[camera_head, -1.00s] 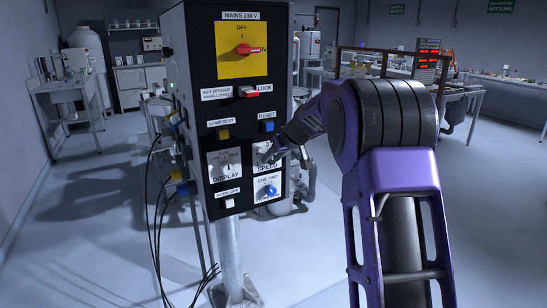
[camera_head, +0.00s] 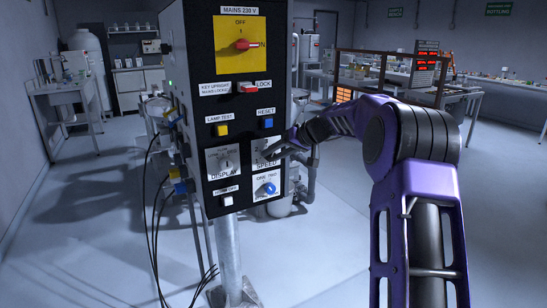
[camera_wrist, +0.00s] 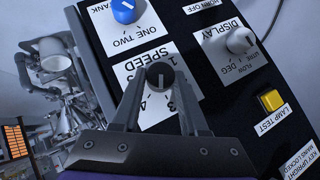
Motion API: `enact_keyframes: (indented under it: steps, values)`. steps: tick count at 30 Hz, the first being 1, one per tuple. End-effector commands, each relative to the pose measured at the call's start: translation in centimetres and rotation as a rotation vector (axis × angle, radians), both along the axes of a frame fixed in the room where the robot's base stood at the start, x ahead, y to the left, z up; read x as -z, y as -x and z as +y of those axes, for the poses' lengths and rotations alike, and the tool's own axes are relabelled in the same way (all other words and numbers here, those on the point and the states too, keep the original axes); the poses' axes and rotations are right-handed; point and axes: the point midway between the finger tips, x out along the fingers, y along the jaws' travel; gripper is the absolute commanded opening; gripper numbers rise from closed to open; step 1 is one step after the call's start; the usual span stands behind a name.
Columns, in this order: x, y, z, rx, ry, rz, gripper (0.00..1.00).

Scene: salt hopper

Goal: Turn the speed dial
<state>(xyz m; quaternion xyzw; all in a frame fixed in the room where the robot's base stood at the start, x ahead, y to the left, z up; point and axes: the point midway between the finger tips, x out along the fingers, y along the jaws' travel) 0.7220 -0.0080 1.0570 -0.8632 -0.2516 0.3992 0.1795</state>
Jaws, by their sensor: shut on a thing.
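The speed dial (camera_wrist: 160,76) is a small grey round knob with a light pointer line, on a white plate (camera_wrist: 135,75) marked SPEED with numbers such as 3 and 4. My gripper (camera_wrist: 160,88) is shut on it, one finger on each side, in the wrist view. In the head view my gripper (camera_head: 271,152) reaches the SPEED plate from the right and covers most of the dial.
The black panel also holds the display dial (camera_wrist: 240,40), the blue tank dial (camera_wrist: 124,10), a yellow lamp test button (camera_wrist: 271,101), the blue reset button (camera_head: 266,124) and the red mains switch (camera_head: 243,44). Cables (camera_head: 152,210) hang at left. Open floor lies right.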

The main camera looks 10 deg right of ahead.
Motion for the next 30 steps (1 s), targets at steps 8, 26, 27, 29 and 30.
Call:
enact_keyframes:
  steps: [8,26,27,29,30]
  values:
    - [0.42,-0.11,-0.42,0.002,-0.242,0.079,0.0]
    - [0.57,-0.14,-0.49,0.0,-0.523,0.17,0.0]
    - [0.58,-0.15,-0.48,0.0,-0.528,0.171,0.0]
    - [0.57,-0.15,-0.48,0.0,-0.533,0.173,0.0]
    - [0.57,-0.15,-0.48,0.0,-0.536,0.174,0.0]
